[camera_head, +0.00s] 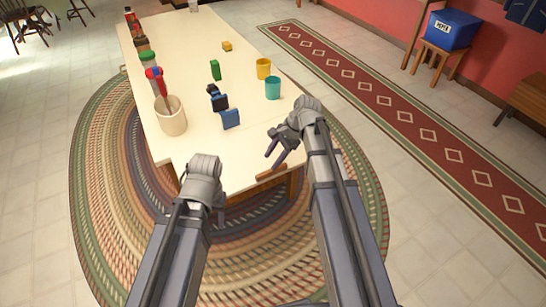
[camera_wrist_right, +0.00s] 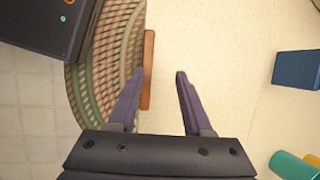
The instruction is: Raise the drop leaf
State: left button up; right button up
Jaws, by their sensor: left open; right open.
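A long cream-topped table (camera_head: 205,140) runs away from me. A brown wooden strip (camera_head: 272,174) shows at its near end, close below my right gripper (camera_head: 273,156). I take it to be part of the drop leaf; the leaf's face is mostly hidden. In the right wrist view the strip (camera_wrist_right: 148,70) lies along the tabletop edge, just beyond the left finger. The right gripper (camera_wrist_right: 158,85) is open and empty, its fingers over the table edge. My left gripper (camera_head: 203,175) is at the near left corner; its fingers are mostly hidden behind the wrist.
A braided rug (camera_head: 100,170) lies below. The near middle tabletop is clear.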

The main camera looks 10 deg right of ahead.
jog(key=p+v, duration=0.7)
jog(key=shift+d+r, duration=0.15)
jog(key=shift+r, duration=0.25)
jog(key=shift+s, duration=0.1)
jog(key=shift+c, duration=0.2)
